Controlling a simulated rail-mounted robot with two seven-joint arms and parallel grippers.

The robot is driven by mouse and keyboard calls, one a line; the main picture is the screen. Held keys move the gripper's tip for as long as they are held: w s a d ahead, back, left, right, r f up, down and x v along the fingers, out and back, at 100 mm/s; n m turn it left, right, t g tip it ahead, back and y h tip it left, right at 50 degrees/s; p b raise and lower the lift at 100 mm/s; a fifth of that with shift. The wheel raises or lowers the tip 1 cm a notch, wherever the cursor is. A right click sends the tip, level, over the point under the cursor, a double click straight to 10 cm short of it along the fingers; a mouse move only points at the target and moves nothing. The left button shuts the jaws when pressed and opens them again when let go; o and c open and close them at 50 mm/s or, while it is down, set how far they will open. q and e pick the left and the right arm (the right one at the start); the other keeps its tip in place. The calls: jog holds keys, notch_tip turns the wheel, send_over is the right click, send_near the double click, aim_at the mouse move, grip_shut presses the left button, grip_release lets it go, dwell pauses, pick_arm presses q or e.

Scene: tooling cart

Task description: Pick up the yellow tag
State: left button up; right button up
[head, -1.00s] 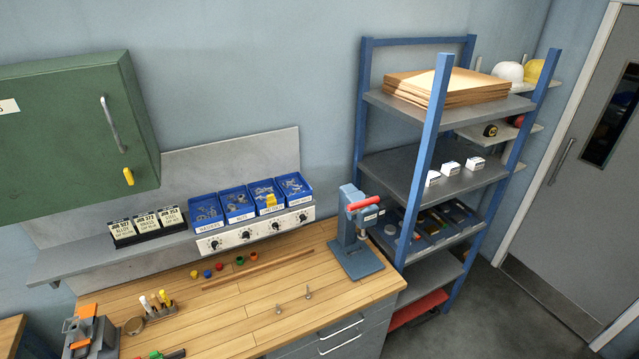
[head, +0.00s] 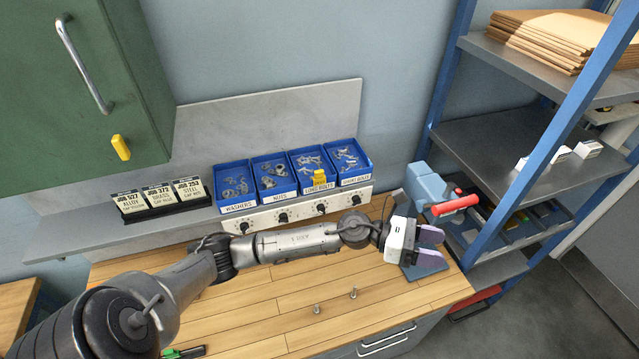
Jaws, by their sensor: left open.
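A small yellow tag (head: 320,177) sits at the front of a blue bin labelled for long bolts (head: 312,190), third from the left on the shelf above the bench. My left gripper (head: 432,248) is open and empty. It is to the right of the tag and lower in the picture, over the bench's right end and in front of the blue press (head: 428,187). My left arm reaches across the bench below the bins. My right gripper is out of view.
Other blue bins (head: 235,185) flank the tag's bin, above a panel of black knobs (head: 283,216). Black-and-white job cards (head: 160,197) stand left. The green cabinet (head: 75,90) has a yellow piece (head: 121,147). Two small bolts (head: 353,293) stand on the wooden bench (head: 290,325). Blue-posted shelving (head: 500,150) stands right.

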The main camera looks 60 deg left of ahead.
pick_arm(q)
jog(key=w+a+f+m+g+y+b, duration=0.1)
jog(key=w+a+f+m+g+y, duration=0.15)
jog(key=a+m+g, duration=0.35)
notch_tip(320, 180, up, 4)
jog(key=f+m+g+y+b, duration=0.1)
jog(key=m+g+y+b, duration=0.2)
jog(key=m+g+y, duration=0.65)
send_over(319, 171)
jog(key=n+t+y, duration=0.1)
jog(key=n+t, duration=0.1)
jog(key=n+t+y, duration=0.1)
jog(key=shift+w+d+r+t+y, duration=0.1)
jog(key=shift+d+r+t+y, duration=0.15)
jog(key=shift+t+y, duration=0.1)
jog(key=shift+a+f, duration=0.2)
jog(key=shift+a, duration=0.05)
jog(key=shift+s+f, duration=0.2)
jog(key=shift+f, duration=0.15)
jog(key=shift+f+p, duration=0.5)
jog(key=shift+f, duration=2.55)
jog(key=c, duration=1)
